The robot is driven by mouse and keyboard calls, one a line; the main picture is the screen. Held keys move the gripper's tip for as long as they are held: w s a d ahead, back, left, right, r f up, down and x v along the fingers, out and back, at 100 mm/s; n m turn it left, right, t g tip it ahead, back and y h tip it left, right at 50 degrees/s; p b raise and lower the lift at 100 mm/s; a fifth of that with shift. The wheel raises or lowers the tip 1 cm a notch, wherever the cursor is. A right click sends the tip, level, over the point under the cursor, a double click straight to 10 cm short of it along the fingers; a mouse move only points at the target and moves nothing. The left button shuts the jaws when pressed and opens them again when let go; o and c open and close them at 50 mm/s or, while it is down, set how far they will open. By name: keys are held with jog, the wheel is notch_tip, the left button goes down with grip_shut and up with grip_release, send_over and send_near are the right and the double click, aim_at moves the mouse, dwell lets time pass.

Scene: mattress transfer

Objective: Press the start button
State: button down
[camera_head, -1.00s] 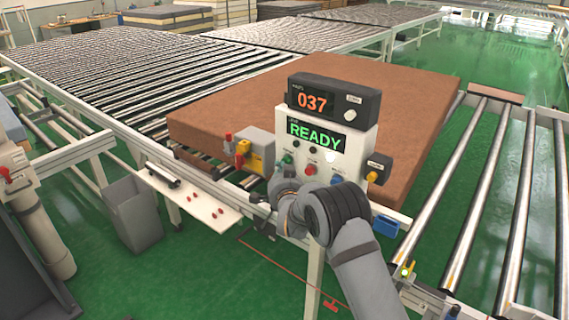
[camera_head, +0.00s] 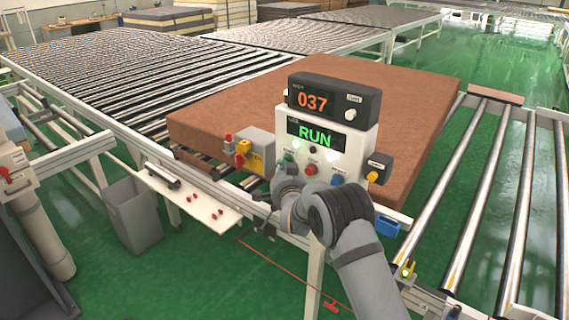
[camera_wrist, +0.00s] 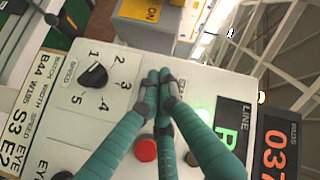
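The white control panel (camera_head: 350,150) stands at the near edge of the conveyor, its display (camera_head: 316,137) reading a green "RUN". A red button (camera_head: 311,169) and a blue button (camera_head: 337,180) sit below it. In the wrist view, my gripper (camera_wrist: 160,78) has its teal fingers shut together, empty, with the tips at the panel face beside a partly covered label beginning "ST". The fingertips hide the start button there, and I cannot tell contact exactly. The red button (camera_wrist: 145,149) is clear of the tips. In the head view my wrist hides most of the fingers.
A counter box (camera_head: 334,97) reading 037 tops the panel. The brown mattress (camera_head: 420,95) lies behind it on rollers. A yellow-and-grey switch box (camera_head: 257,152) is left of the panel, and a selector knob (camera_wrist: 93,75) is near the fingers. A small box with a yellow button (camera_head: 373,177) is at right.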

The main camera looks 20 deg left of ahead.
jog(key=shift+d, duration=0.1)
dwell(0.4)
jog(key=shift+s+a+b, duration=0.2)
jog(key=shift+s+b, duration=0.25)
jog(key=shift+s, duration=0.1)
jog(key=shift+s+a+b, duration=0.2)
jog(key=shift+s+b, duration=0.25)
jog(key=shift+s, duration=0.05)
jog(key=s+b, duration=0.1)
jog(key=s+a+b, duration=0.1)
jog(key=s, duration=0.1)
jog(key=s+a+b, duration=0.1)
jog(key=shift+s+b, duration=0.3)
jog(key=shift+s, duration=0.05)
jog(key=shift+w+d, duration=0.1)
jog(key=p, duration=0.2)
jog(key=w+p, duration=0.1)
jog(key=p, duration=0.1)
jog(key=w+p, duration=0.1)
jog(key=shift+w+d+r+p, duration=0.15)
jog(key=shift+d+r+p, duration=0.2)
jog(key=shift+d+p, duration=0.05)
